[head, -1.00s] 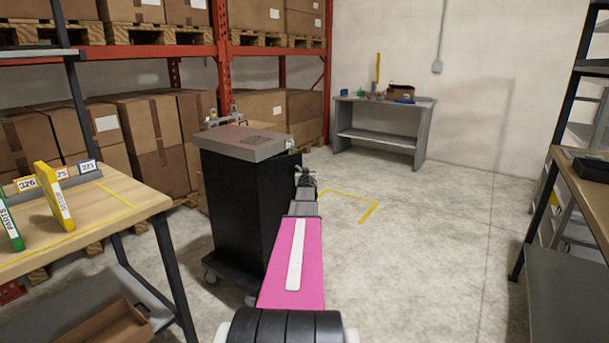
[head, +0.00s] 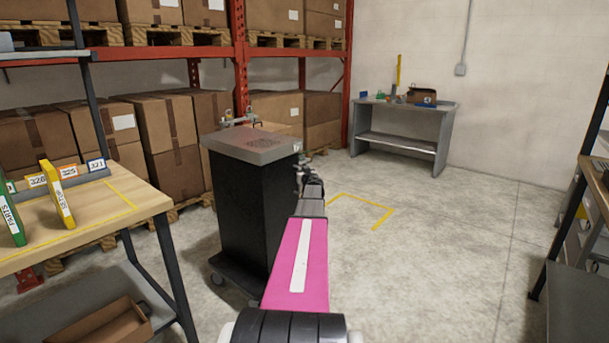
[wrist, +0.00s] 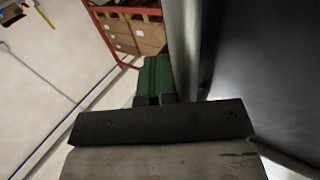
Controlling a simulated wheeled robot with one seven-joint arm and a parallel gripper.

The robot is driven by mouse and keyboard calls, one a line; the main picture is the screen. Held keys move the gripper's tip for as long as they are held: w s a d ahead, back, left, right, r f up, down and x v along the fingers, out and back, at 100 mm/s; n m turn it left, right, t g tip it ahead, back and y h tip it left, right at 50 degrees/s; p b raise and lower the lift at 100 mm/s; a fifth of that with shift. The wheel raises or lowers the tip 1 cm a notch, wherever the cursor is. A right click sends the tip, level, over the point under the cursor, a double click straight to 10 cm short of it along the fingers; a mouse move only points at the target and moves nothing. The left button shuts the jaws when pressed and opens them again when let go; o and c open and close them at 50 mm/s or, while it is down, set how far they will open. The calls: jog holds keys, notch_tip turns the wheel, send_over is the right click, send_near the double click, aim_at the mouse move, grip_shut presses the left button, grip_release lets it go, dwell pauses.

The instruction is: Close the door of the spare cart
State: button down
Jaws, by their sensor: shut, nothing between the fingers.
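The spare cart, a black cabinet (head: 245,215) with a grey top on castors, stands left of my arm in the head view. Its door is not clearly distinguishable there. In the wrist view a dark panel (wrist: 265,70) with a pale grey edge (wrist: 184,45) stands just right of my fingers. I cannot tell whether this is the door or the cart's side. My gripper (wrist: 155,75) shows green fingers, shut and empty, close beside that edge. Contact is unclear. In the head view my arm hides most of the gripper.
A wooden-topped table (head: 110,215) with binders (head: 57,195) stands at left. Red racking (head: 240,75) with boxes is behind the cart. A grey bench (head: 400,145) stands at the back wall, another at the right edge. The floor (head: 430,240) right of my arm is clear, with a yellow marking.

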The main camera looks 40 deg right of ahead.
jog(key=shift+w+y, duration=0.3)
jog(key=shift+w, duration=0.2)
jog(key=shift+w+a+r+n, duration=0.1)
jog(key=shift+w+n, duration=0.15)
jog(key=shift+n, duration=0.05)
jog(key=shift+s, duration=0.15)
